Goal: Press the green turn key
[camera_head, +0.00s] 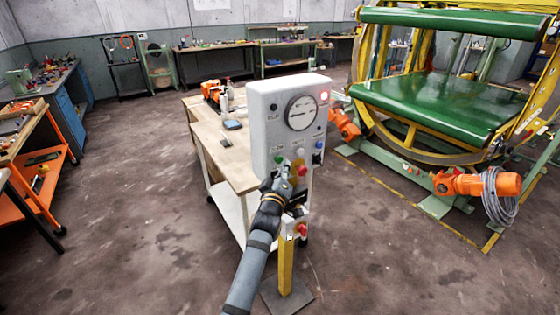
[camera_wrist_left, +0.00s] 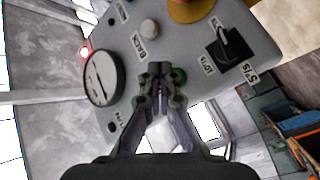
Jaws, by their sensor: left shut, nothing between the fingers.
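The green turn key (camera_head: 279,158) is a small round button on the lower left of the grey control box's front (camera_head: 262,128). In the left wrist view the green key (camera_wrist_left: 180,75) shows just right of the fingertips, partly hidden by a finger. My left gripper (camera_head: 279,176) is shut and empty, right below the green key in the head view. In the left wrist view its closed fingertips (camera_wrist_left: 160,70) point at the panel beside the key. I cannot tell whether they touch it. My right gripper is not in view.
Near the key are a white button (camera_head: 300,152), a blue button (camera_head: 319,144) and a red button (camera_head: 302,170). A dial gauge (camera_head: 300,112) sits above. The box stands on a yellow post (camera_head: 286,265). A workbench (camera_head: 215,135) is behind, the green-yellow ring machine (camera_head: 440,105) right.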

